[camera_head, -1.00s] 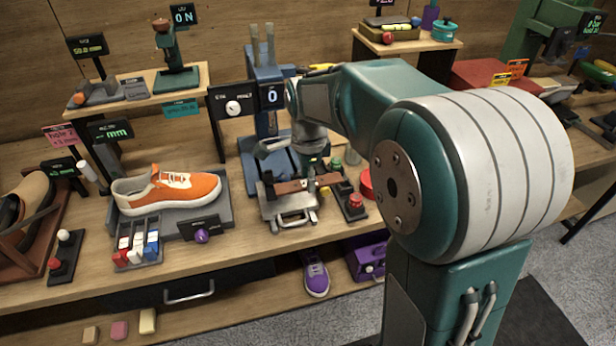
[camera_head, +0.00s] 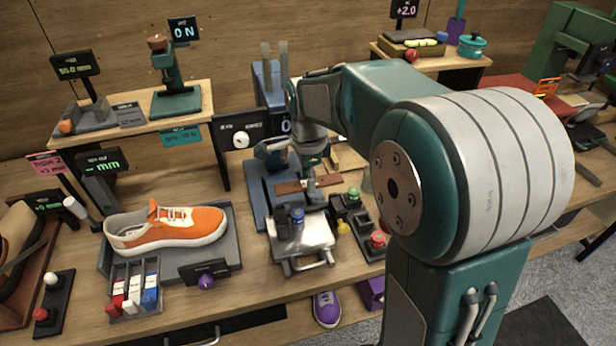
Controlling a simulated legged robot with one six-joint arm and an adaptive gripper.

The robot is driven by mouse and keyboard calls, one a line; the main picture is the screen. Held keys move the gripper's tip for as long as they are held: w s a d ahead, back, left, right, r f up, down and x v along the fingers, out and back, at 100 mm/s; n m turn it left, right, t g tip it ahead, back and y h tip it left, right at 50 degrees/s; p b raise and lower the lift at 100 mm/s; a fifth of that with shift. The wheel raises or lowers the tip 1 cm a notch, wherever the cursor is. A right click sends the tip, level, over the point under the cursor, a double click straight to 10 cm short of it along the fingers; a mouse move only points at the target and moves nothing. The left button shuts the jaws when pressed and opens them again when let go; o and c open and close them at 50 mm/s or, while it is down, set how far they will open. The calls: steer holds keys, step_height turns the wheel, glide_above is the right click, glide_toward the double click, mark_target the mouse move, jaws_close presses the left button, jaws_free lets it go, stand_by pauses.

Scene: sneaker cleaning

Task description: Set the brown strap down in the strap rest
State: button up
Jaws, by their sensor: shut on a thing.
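The brown strap (camera_head: 290,187) is a short flat brown strip, lying roughly level across my gripper (camera_head: 308,178). My gripper points down and is shut on the strap near its middle. The strap is over or just behind the back edge of the silver metal tray (camera_head: 318,232), beside the blue stand's base (camera_head: 258,195). I cannot tell whether the strap touches anything below. My wrist and arm hide part of the area behind, and I cannot pick out the strap rest with certainty.
A blue-capped dark bottle (camera_head: 297,222) stands on the metal tray. A black button block with a red knob (camera_head: 377,239) is to the right. The orange sneaker (camera_head: 170,228) lies on a grey pad to the left. A wooden piece (camera_head: 348,158) lies behind.

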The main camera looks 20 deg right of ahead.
steer(key=shift+f, duration=0.1)
steer(key=shift+f, duration=2.8)
steer(key=shift+d+f, duration=0.1)
steer(key=shift+f, duration=0.95)
steer(key=o, duration=1.2)
step_height(320, 180, up, 12)
steer(key=shift+f, duration=0.1)
